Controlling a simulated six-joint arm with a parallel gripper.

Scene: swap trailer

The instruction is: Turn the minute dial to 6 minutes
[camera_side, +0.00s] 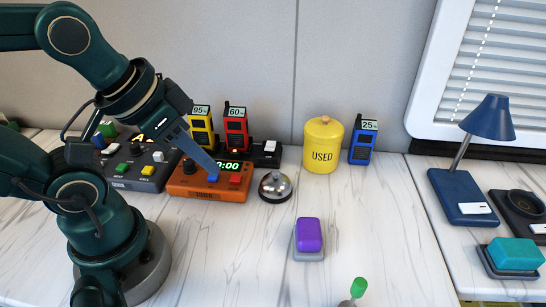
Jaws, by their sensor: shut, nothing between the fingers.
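The orange timer (205,190) stands on the white marbled counter, left of centre. Its green display (230,167) shows digits ending in "0:00", with the left part hidden behind my gripper. A blue button (213,178) and a red button (235,180) are on its front. A dark round dial (190,166) shows at its left end, partly behind the arm; I cannot read any marking on it. My gripper (212,174) is shut and empty, its tip pointing down at the timer by the blue button. I cannot tell whether it touches.
A grey control box (140,172) is left of the timer. A silver bell (275,186) stands close on its right. Yellow (201,130), red (236,130) and blue (361,142) handsets and a yellow "USED" canister (323,145) stand behind. A purple block (308,235) sits in front.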

